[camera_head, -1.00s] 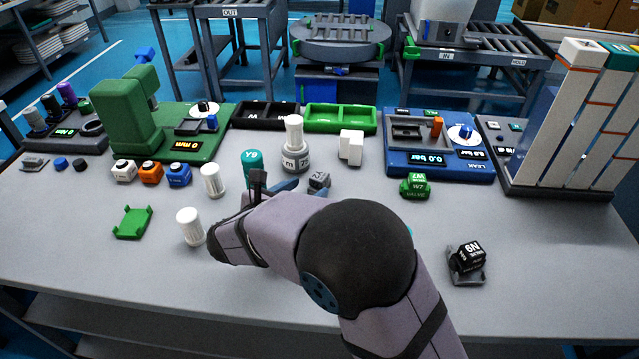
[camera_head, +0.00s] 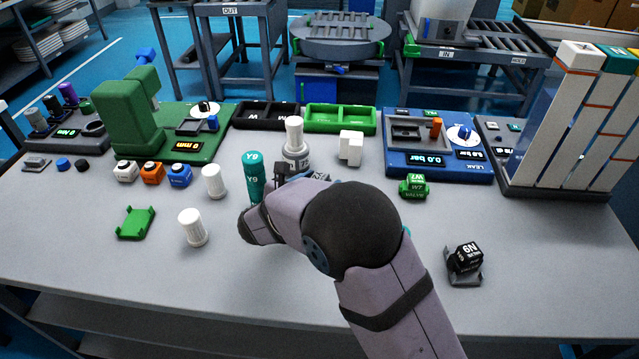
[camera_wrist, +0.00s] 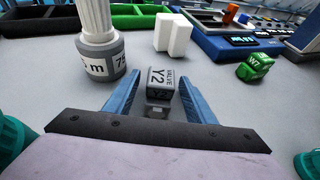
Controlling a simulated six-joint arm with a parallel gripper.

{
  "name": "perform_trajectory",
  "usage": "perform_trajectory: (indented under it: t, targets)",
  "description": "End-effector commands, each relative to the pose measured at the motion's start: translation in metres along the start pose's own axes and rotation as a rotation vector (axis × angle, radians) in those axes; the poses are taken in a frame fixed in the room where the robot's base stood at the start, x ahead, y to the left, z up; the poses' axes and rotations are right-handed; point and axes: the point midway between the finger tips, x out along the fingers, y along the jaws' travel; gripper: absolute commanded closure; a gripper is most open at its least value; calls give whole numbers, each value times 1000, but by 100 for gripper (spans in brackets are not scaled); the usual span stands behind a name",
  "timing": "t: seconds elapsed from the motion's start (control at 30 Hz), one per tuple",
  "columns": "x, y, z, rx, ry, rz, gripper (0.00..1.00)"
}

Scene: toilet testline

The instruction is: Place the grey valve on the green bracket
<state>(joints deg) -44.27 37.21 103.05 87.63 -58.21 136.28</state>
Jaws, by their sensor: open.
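The grey valve (camera_wrist: 160,82) is a small block marked Y2 VALVE. In the wrist view it sits on the table between and just beyond the tips of my gripper (camera_wrist: 160,95), whose blue fingers are spread on either side of it with nothing gripped. In the head view my gripper (camera_head: 300,179) is partly hidden behind my wrist, and the valve is mostly hidden too. The green bracket (camera_head: 136,223) is an empty shallow cradle with raised corners, lying on the table at the front left in the head view.
A grey and white 75 m cylinder (camera_wrist: 100,55) stands close left of the valve, and a white block (camera_wrist: 172,34) behind it. A teal cylinder (camera_head: 254,180) and white cylinders (camera_head: 192,228) stand between valve and bracket. A green valve (camera_head: 414,187) is to the right.

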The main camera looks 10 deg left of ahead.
Motion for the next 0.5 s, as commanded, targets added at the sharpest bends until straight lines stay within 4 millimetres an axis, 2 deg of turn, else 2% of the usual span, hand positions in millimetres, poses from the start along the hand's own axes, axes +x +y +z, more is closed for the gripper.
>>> perform_trajectory:
  t: [0.1, 0.3, 0.5]
  targets:
    - [0, 0, 0, 0, 0, 0, 50]
    - [0, 0, 0, 0, 0, 0, 98]
    - [0, 0, 1, 1, -1, 0, 100]
